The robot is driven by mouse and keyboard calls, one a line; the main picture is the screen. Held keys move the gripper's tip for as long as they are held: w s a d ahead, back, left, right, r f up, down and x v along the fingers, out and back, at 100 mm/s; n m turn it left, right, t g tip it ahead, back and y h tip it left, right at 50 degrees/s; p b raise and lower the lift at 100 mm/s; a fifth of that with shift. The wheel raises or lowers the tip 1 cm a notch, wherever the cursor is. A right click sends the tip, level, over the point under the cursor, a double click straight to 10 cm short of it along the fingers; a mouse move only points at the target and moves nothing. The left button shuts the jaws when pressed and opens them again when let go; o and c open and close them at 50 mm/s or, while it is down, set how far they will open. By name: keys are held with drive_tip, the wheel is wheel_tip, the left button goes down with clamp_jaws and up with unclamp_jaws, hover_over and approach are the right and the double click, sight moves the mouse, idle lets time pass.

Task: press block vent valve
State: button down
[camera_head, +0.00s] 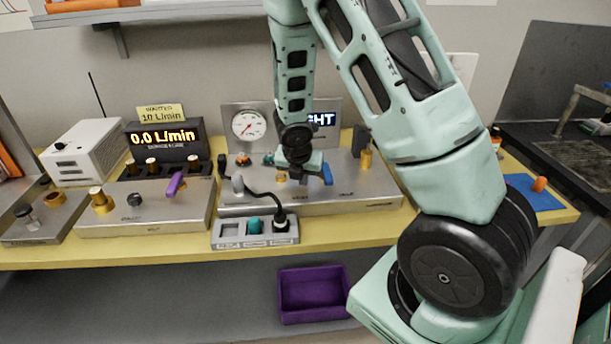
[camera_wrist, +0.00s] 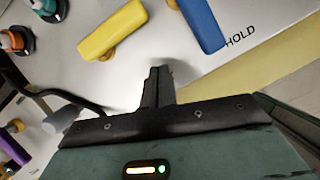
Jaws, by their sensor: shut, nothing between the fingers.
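The steel valve block (camera_head: 350,200) stands on the bench below a round gauge. In the wrist view a yellow lever (camera_wrist: 112,30) and a blue lever (camera_wrist: 203,20) lie on its top, the blue one beside the printed word HOLD. The blue lever also shows in the head view (camera_head: 327,174). I cannot read which control is the vent valve. My gripper (camera_wrist: 158,74) is shut and empty over the block's plate, apart from both levers in the picture. In the head view my wrist hides part of the block, and the fingertips are not clear.
Left on the block are an orange knob (camera_wrist: 14,40) and a teal knob (camera_wrist: 44,6). A grey socket tray (camera_head: 228,243) with a black cable stands in front. A second steel block (camera_head: 145,215) with a purple lever (camera_head: 175,184) is at left. A purple bin (camera_head: 312,295) sits below.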

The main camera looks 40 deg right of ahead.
drive_tip(key=d+p+v, duration=0.1)
drive_tip(key=p+v, duration=0.2)
drive_tip(key=v, duration=0.6)
drive_tip(key=shift+s+r, duration=0.3)
drive_tip(key=shift+r, duration=0.1)
drive_tip(key=s+a+r+m+y, duration=0.1)
drive_tip(key=s+a+r+m, duration=0.15)
drive_tip(key=a, duration=0.35)
drive_tip(key=s+a+r+m, duration=0.2)
drive_tip(key=a+m, duration=0.2)
drive_tip(key=a, duration=0.3)
drive_tip(key=s+a+r+m+y, duration=0.1)
drive_tip(key=s+a+r+m, duration=0.15)
drive_tip(key=a, duration=0.35)
drive_tip(key=s+a+r+m+g+y, duration=0.2)
drive_tip(key=s+a+m, duration=0.5)
drive_tip(key=s+a, duration=0.5)
drive_tip(key=s+r, duration=0.1)
drive_tip(key=s, duration=0.2)
drive_tip(key=shift+m, duration=0.4)
drive_tip(key=shift+d, duration=0.1)
